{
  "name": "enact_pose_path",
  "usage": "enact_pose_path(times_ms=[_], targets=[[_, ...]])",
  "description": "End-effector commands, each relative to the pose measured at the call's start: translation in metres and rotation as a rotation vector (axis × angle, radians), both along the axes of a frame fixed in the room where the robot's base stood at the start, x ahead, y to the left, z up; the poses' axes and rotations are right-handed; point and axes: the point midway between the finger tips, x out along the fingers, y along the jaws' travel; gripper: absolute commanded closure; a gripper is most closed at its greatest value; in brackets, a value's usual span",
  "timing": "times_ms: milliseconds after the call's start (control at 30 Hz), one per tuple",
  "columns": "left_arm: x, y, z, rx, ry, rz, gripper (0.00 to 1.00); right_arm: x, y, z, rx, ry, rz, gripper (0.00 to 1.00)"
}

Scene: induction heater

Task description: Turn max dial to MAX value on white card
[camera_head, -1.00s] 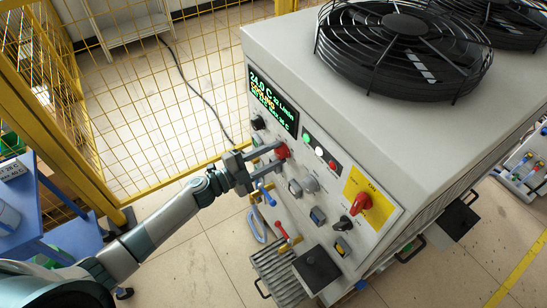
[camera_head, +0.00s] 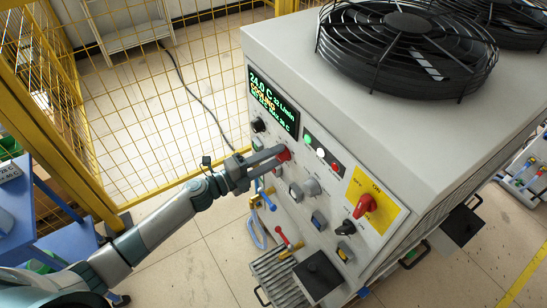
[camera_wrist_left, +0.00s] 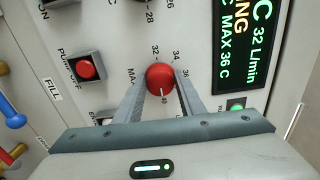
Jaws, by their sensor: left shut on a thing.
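The max dial is a round red knob (camera_head: 284,153) on the grey machine's front panel, below the green-lit display. In the left wrist view the red knob (camera_wrist_left: 160,78) has a white pointer mark facing down, near a number that looks like 40; 32, 34 and 36 show around it. My left gripper (camera_head: 277,155) is shut on this knob, one finger on each side. My right gripper is not in view.
The display (camera_head: 272,103) reads 24.0 C and MAX 36 C. A black knob (camera_head: 258,125), a red pump button (camera_wrist_left: 86,70) and a red switch on a yellow plate (camera_head: 365,205) are on the same panel. A yellow mesh fence (camera_head: 150,110) stands behind my left arm.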

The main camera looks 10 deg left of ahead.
Motion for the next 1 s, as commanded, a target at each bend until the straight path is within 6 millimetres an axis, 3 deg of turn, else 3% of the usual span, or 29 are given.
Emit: enact_pose_path(times_ms=[233,267,300,333,733,1000], targets=[[-0.001,0.000,-0.001,0.002,0.001,-0.001,0.87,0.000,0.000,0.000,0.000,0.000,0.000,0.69],[-0.001,0.000,-0.001,0.002,0.001,-0.001,0.57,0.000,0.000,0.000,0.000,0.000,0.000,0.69],[-0.001,0.000,-0.001,0.001,0.001,-0.001,0.48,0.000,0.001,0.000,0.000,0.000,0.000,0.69],[-0.001,0.000,-0.001,0.001,0.001,-0.001,0.46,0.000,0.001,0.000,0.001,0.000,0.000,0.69],[-0.002,0.002,-0.001,0.000,0.001,0.000,0.46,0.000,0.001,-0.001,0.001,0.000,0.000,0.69],[-0.021,0.021,-0.003,0.001,0.002,0.000,0.46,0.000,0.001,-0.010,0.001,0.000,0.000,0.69]])
